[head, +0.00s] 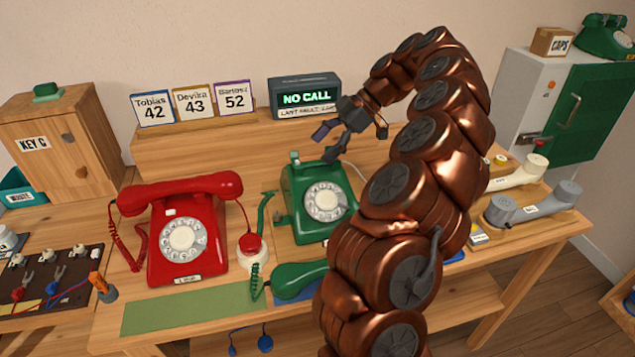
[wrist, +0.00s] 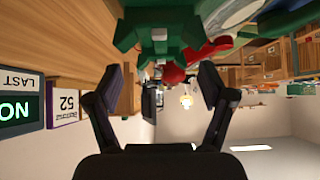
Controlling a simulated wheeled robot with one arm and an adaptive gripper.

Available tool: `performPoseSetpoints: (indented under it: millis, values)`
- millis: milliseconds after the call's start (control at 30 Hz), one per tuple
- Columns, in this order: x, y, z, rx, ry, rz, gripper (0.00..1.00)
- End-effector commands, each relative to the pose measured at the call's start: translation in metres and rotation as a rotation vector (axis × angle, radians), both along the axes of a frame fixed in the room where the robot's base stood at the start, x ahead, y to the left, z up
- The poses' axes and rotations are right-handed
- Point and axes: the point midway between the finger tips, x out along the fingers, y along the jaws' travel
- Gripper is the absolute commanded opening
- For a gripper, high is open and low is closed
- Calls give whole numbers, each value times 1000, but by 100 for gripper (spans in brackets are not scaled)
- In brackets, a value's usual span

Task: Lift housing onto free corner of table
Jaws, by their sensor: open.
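The green dial phone housing (head: 308,222) stands on the table (head: 480,262), left of my arm, with its dial facing front. Its green handset (head: 295,280) lies off the cradle at the front, partly hidden by my arm. My gripper (head: 330,145) is open and empty, above and behind the housing's cradle. In the wrist view the green housing (wrist: 165,30) fills the top middle, ahead of my open gripper (wrist: 160,85); they look apart. The table's right end holds a cream handset (head: 520,173) and a grey handset (head: 535,203). A green mat (head: 190,310) lies bare at the front left.
A red phone (head: 180,225) and a red-and-white item (head: 252,247) stand left of the housing. Behind are name cards (head: 195,104) and a "NO CALL" display (head: 305,98) on a raised shelf. A cabinet (head: 565,110) stands at right. My arm hides the middle right.

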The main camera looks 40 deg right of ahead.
Motion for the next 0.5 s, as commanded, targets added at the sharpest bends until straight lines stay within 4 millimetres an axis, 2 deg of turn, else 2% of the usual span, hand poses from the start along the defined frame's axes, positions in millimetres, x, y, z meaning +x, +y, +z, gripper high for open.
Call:
performPoseSetpoints:
  millis: [167,500]
  values:
    - [1,3,-6,0,0,-1,81]
    - [7,21,-33,2,2,3,81]
